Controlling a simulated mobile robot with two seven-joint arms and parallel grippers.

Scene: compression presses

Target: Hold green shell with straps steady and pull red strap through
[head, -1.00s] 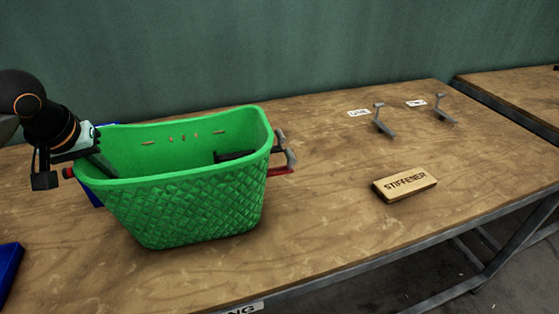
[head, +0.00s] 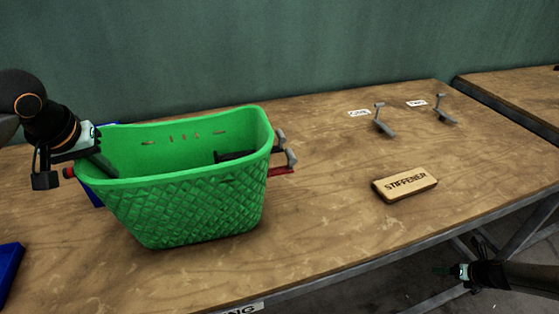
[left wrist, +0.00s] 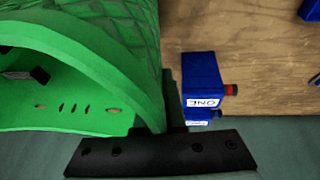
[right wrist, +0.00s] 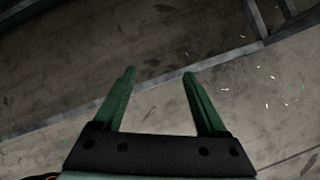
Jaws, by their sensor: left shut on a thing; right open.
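The green shell (head: 185,200) stands upright on the table, a quilted basket with slots in its far wall. My left gripper (head: 103,163) is shut on the shell's left rim; the left wrist view also shows the shell (left wrist: 85,60) at the jaws. The red strap (head: 281,171) sticks out at the shell's right side, beside grey hooked buckle-like parts (head: 291,157). A dark strap piece (head: 235,156) lies inside the shell. My right gripper (head: 440,270) is low at the right, past the table's front edge; in the right wrist view its fingers (right wrist: 160,95) are open and empty over the floor.
A wooden block marked STIFFENER (head: 405,184) lies right of the shell. Two grey levers (head: 383,122) (head: 444,112) with labels stand at the back right. Blue blocks (left wrist: 201,80) sit behind the shell's left end, one marked ONE.

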